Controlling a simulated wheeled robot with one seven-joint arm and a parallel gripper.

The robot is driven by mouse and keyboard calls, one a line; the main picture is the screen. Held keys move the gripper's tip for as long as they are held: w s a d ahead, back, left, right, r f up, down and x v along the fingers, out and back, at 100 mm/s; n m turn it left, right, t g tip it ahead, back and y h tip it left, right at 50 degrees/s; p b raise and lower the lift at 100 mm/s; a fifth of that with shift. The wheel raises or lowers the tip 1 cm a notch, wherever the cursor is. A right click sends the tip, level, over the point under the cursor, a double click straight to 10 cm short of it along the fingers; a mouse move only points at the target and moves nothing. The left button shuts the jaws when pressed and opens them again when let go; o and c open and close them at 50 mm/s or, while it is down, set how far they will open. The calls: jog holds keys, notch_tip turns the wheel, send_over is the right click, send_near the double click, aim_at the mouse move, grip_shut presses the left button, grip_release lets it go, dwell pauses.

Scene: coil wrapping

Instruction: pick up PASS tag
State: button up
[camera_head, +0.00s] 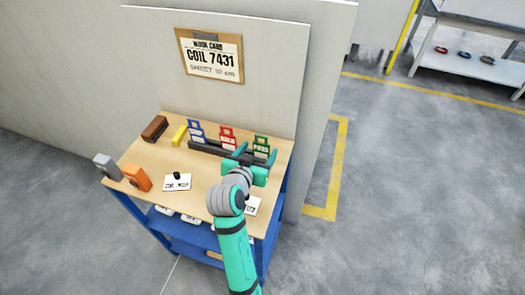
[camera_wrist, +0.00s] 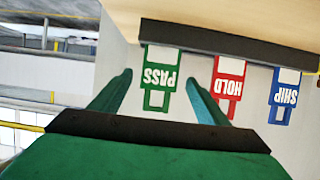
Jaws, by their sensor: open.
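The green PASS tag (camera_head: 261,143) stands upright in a dark rack (camera_head: 205,148) at the back of the workbench. In the wrist view, which is upside down, the PASS tag (camera_wrist: 160,78) hangs from the rack edge (camera_wrist: 230,42). My gripper (camera_head: 258,151) is open and empty, close in front of the PASS tag. In the wrist view its two fingers (camera_wrist: 158,80) appear on either side of the tag, with gaps visible on both sides. I cannot tell how far the fingertips reach in depth.
The red HOLD tag (camera_head: 228,137) and blue SHIP tag (camera_head: 196,131) stand left of PASS in the same rack. A yellow marker (camera_head: 179,134), brown block (camera_head: 154,128), orange tool (camera_head: 137,177) and grey item (camera_head: 107,166) lie further left. A wall panel rises behind the bench.

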jog(key=shift+x, duration=3.45)
jog(key=shift+r, duration=0.1)
jog(key=c, duration=1.1)
